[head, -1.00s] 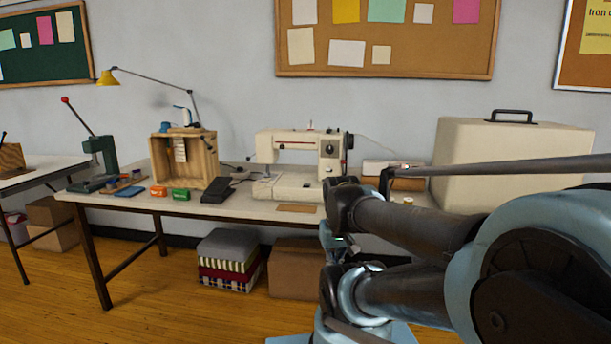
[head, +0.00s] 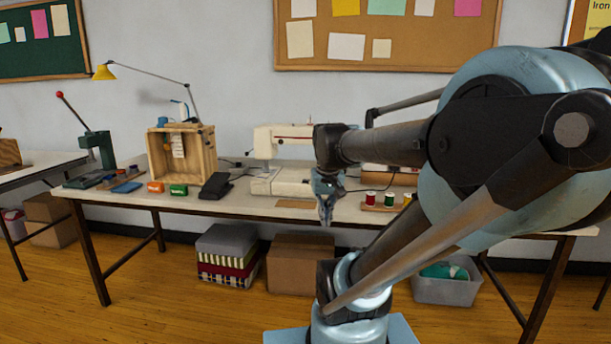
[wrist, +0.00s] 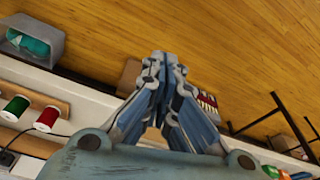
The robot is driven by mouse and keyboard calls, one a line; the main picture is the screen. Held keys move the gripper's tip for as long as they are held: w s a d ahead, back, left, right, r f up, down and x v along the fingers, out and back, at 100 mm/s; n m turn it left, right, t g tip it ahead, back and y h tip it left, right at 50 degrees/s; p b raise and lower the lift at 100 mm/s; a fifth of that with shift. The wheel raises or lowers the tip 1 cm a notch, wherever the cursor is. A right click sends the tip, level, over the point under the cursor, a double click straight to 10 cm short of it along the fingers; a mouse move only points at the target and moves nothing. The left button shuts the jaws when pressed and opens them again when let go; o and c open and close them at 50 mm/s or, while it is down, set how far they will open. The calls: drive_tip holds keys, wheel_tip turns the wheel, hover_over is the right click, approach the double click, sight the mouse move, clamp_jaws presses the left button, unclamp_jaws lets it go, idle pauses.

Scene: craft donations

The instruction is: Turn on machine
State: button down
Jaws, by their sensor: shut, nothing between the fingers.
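The sewing machine (head: 283,137) is cream-coloured and stands on the table against the wall in the head view. Its right part is hidden behind my arm. My gripper (head: 326,218) hangs fingers-down in front of the machine, near the table's front edge. In the wrist view my gripper (wrist: 163,62) has its fingertips together with nothing held, above the table edge and floor. A black foot pedal (head: 215,187) lies on the table left of the machine. I cannot make out the machine's switch.
Thread spools (head: 371,198) stand to the right. Below are folded fabrics (head: 228,243), a cardboard box (head: 301,264) and a grey bin (head: 446,285).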

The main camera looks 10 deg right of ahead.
drive_tip(key=w+r+m, duration=0.1)
drive_tip(key=w+r, duration=0.4)
drive_tip(key=w, duration=0.4)
drive_tip(key=w+r, duration=0.6)
drive_tip(key=w, duration=0.2)
wheel_tip(320, 180, up, 4)
drive_tip(key=m, duration=0.2)
hover_over(306, 180)
drive_tip(key=s, duration=0.2)
drive_tip(key=shift+w+a+h, duration=0.2)
drive_tip(key=shift+a+h, duration=0.1)
drive_tip(key=x, duration=0.8)
drive_tip(key=s+x, duration=0.1)
drive_tip(key=x, duration=0.3)
drive_tip(key=shift+w+a+f, duration=0.1)
drive_tip(key=shift+w+f, duration=0.05)
drive_tip(key=shift+f, duration=0.9)
